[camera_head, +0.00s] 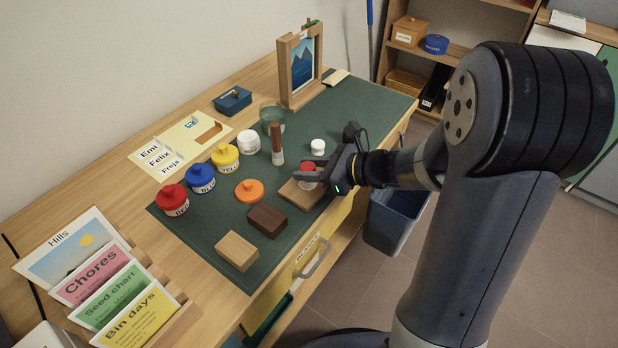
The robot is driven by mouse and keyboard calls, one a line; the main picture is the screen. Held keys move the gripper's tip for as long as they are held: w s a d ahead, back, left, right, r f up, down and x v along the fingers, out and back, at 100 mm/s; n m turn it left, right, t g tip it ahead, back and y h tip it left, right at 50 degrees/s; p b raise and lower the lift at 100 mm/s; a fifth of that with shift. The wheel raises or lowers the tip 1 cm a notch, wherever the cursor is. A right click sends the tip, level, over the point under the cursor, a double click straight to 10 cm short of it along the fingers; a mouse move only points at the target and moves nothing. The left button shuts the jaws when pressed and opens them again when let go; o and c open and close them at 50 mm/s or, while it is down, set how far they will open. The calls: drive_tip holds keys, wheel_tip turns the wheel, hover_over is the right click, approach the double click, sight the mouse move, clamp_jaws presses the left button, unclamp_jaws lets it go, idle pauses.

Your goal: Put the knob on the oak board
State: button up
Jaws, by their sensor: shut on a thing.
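My gripper (306,174) is shut on a small red-topped round piece (307,167), which looks like the knob; its lower part is pale and partly hidden by the fingers. It is over a mid-brown wooden board (313,197), which looks like the oak board, near the front edge of the green mat. I cannot tell whether the knob touches the board. A dark brown block (267,221) and a pale wood block (237,251) lie to the left of this board.
On the green mat (350,110) are an orange lid (249,190), a white knob-like piece (318,147), a brush (277,145) and a glass (272,118). Red (173,200), blue (201,179), yellow and white pots stand behind. A picture frame (302,65) stands at the back.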

drive_tip(key=shift+f, duration=1.15)
drive_tip(key=shift+f+b, duration=0.25)
drive_tip(key=shift+b, duration=0.1)
drive_tip(key=o, duration=0.9)
drive_tip(key=shift+r, duration=0.1)
drive_tip(key=shift+o, duration=0.2)
drive_tip(key=shift+r, duration=0.1)
drive_tip(key=shift+d+r+p, duration=0.1)
drive_tip(key=shift+r+p, duration=0.05)
drive_tip(key=shift+p, duration=0.15)
drive_tip(key=p+v, duration=0.1)
drive_tip(key=v, duration=1)
drive_tip(key=shift+s+d+p, duration=0.25)
drive_tip(key=shift+d+p, duration=0.05)
drive_tip(key=shift+p, duration=0.05)
